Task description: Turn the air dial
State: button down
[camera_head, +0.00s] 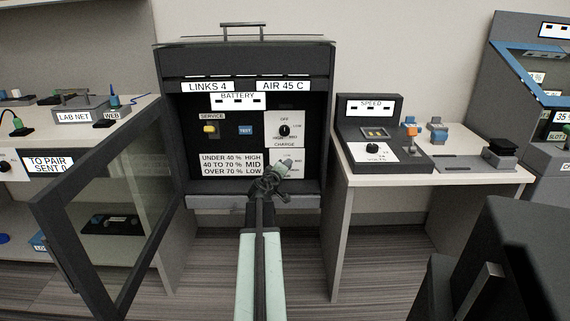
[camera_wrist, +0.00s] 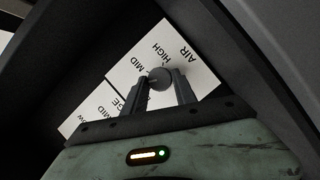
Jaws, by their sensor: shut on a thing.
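The air dial (camera_wrist: 160,77) is a round grey knob on a white plate (camera_wrist: 186,72) marked AIR, HIGH and MID in the wrist view. My gripper (camera_wrist: 161,84) is shut on the dial, with one finger on each side of it. A sign (camera_head: 283,86) above reads AIR 45 C. The dial's pointer direction cannot be made out.
A black charge dial (camera_head: 284,130) sits just above the air dial. A yellow service switch (camera_head: 209,129) and a blue test button (camera_head: 245,130) are left of it. The glass door (camera_head: 110,210) stands open at left. A speed unit (camera_head: 371,130) is on the right table.

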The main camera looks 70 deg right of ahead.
jog(key=m+p, duration=0.1)
jog(key=m+t+y, duration=0.1)
jog(key=m+p, duration=0.1)
jog(key=shift+s+r+t+p, duration=0.15)
jog(key=shift+r+t+p, duration=0.1)
jog(key=shift+t+p, duration=0.05)
jog(key=shift+m+t+y+p, duration=0.5)
jog(key=shift+m+y+p, duration=0.15)
jog(key=shift+m, duration=0.65)
jog(key=c, duration=1)
grip_release()
jog(key=p+v, duration=0.2)
jog(key=v, duration=0.5)
jog(key=shift+s+a+p, duration=0.2)
jog(key=shift+a+p, duration=0.1)
jog(key=shift+p, duration=0.1)
jog(key=shift+r, duration=0.1)
